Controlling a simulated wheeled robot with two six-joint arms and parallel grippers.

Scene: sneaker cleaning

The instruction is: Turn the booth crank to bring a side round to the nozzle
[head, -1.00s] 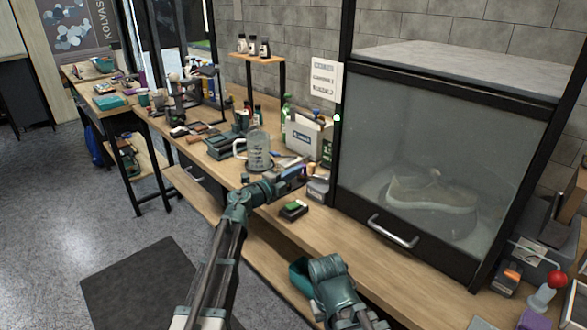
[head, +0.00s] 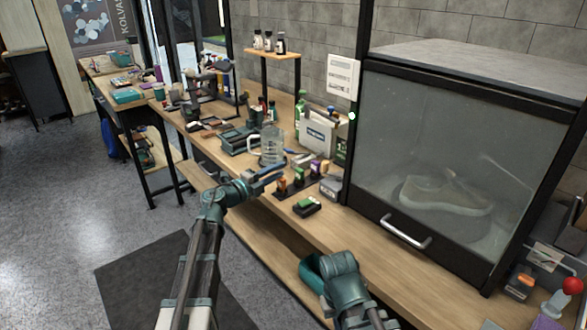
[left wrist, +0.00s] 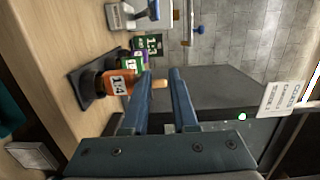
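The booth (head: 455,140) is a black-framed glass box on the bench at the right, with a metal handle (head: 405,232) low on its front. A pale sneaker (head: 445,192) sits inside, dim behind the glass. A red ball knob (head: 573,285) stands on a pale base right of the booth; I cannot tell whether it is the crank. My left gripper (head: 270,174) is over the bench's front edge, left of the booth. In the left wrist view its two blue fingers (left wrist: 160,76) are apart with nothing clearly held. My right gripper's fingers are not visible.
Small labelled bottles (left wrist: 118,84) stand in a dark rack near my left fingers. A glass jug (head: 271,147), a white box (head: 318,135) and a green-topped block (head: 307,205) are on the bench. Bare wood runs before the booth; a dark mat (head: 130,270) lies on the floor.

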